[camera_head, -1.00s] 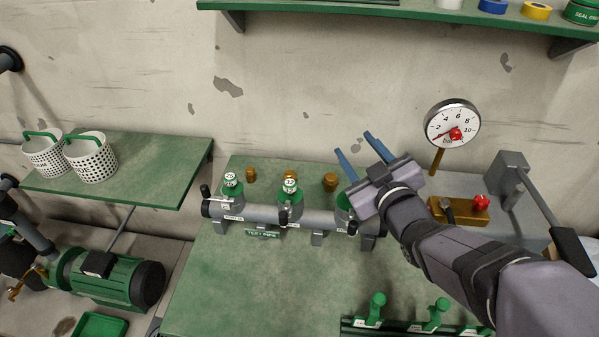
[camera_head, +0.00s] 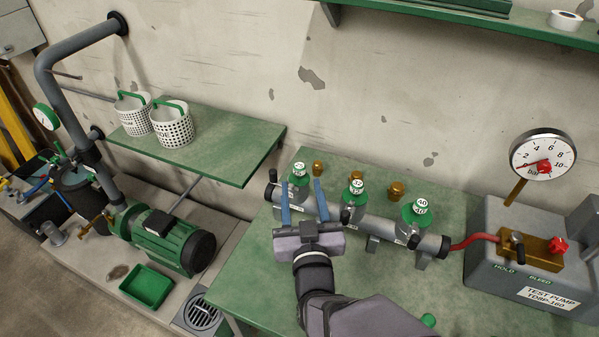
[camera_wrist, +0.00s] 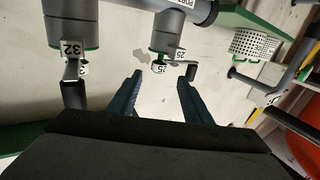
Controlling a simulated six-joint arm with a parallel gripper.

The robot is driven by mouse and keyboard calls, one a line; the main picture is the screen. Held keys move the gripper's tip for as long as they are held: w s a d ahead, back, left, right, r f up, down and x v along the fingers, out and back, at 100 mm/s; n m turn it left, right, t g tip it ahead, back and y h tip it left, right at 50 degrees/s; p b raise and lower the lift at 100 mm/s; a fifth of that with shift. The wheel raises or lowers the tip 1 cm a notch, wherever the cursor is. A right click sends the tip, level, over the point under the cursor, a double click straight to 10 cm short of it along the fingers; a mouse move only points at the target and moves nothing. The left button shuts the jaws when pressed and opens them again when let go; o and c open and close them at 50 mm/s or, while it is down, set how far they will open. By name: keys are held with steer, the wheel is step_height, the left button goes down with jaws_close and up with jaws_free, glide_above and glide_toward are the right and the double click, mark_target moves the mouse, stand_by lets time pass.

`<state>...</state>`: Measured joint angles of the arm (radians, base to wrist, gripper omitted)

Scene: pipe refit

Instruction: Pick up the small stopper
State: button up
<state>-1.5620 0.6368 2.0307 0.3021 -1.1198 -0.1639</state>
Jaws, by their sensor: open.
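The small stopper (camera_head: 299,169), green with a white number top, sits upright in the left port of the test pipe (camera_head: 379,227). It also shows in the wrist view (camera_wrist: 160,68), by a grey port labelled 25. My gripper (camera_head: 302,187) is open and empty. Its two blue fingers point toward the left port, and in the head view their tips overlap the port on either side. The wrist view shows the stopper beyond and between the fingertips (camera_wrist: 160,80). I cannot tell whether they touch anything.
A stopper marked 32 (camera_head: 357,186) and a larger one marked 40 (camera_head: 420,208) stand in the other ports. Black-handled levers stick out by the ports. Brass plugs (camera_head: 396,190) stand behind. The test pump (camera_head: 519,264) is at the right. The green bench (camera_head: 245,270) is clear at front left.

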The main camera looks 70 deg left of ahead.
mark_target(301, 172)
steer(key=shift+m, duration=0.3)
steer(key=shift+w+p+x, duration=0.15)
steer(key=shift+p+x, duration=0.25)
steer(key=shift+x, duration=1.15)
steer(key=shift+w+p+x, duration=0.15)
steer(key=shift+p+x, duration=0.25)
steer(key=shift+x, duration=1.1)
steer(key=shift+a+f, duration=0.15)
steer(key=shift+a, duration=0.05)
steer(key=shift+w+a, duration=0.1)
steer(key=shift+a, duration=0.05)
steer(key=shift+p+x, duration=0.9)
steer(key=shift+x, duration=1.6)
steer(key=shift+f, duration=0.15)
steer(key=shift+c, duration=0.3)
jaws_close()
